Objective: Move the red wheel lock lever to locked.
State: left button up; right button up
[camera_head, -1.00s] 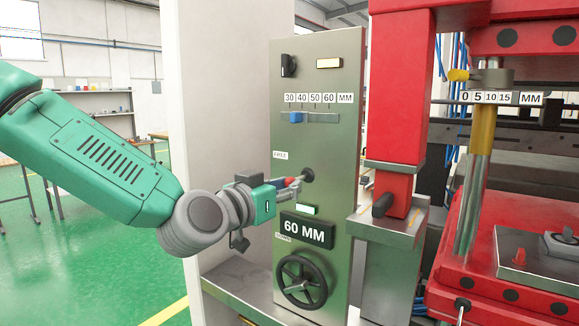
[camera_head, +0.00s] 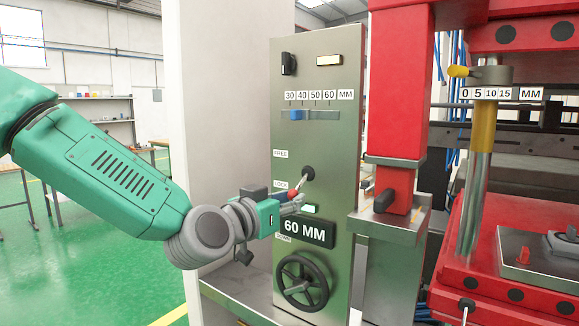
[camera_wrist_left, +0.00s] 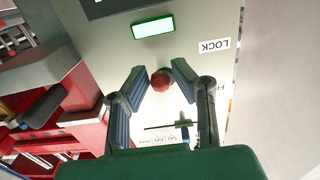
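The red wheel lock lever (camera_head: 293,190) sits on the grey control panel, left of its dark round pivot. It slants down and left, with its knob close to the LOCK label (camera_head: 281,184). My left gripper (camera_head: 296,200) is at the knob. In the left wrist view the red ball knob (camera_wrist_left: 162,80) lies between the two fingertips, which close in on both sides. The LOCK label (camera_wrist_left: 214,46) shows upside down there, and the FREE label (camera_head: 281,154) is higher on the panel in the head view. My right gripper is not in view.
Below the lever are a lit green indicator (camera_head: 310,210), a 60 MM display (camera_head: 307,231) and a black handwheel (camera_head: 301,282). A blue slider (camera_head: 296,114) is above. The red press (camera_head: 398,90) stands to the right, and a pale wall (camera_head: 215,100) behind left.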

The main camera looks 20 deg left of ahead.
pick_arm(q)
jog(key=shift+o, duration=1.3)
jog(key=shift+w, duration=0.15)
jog(key=shift+r, duration=0.1)
jog(key=shift+s+a, duration=0.1)
jog(key=shift+s, duration=0.25)
jog(key=v, duration=0.6)
jog(key=shift+s, duration=0.3)
jog(key=shift+a+r, duration=0.1)
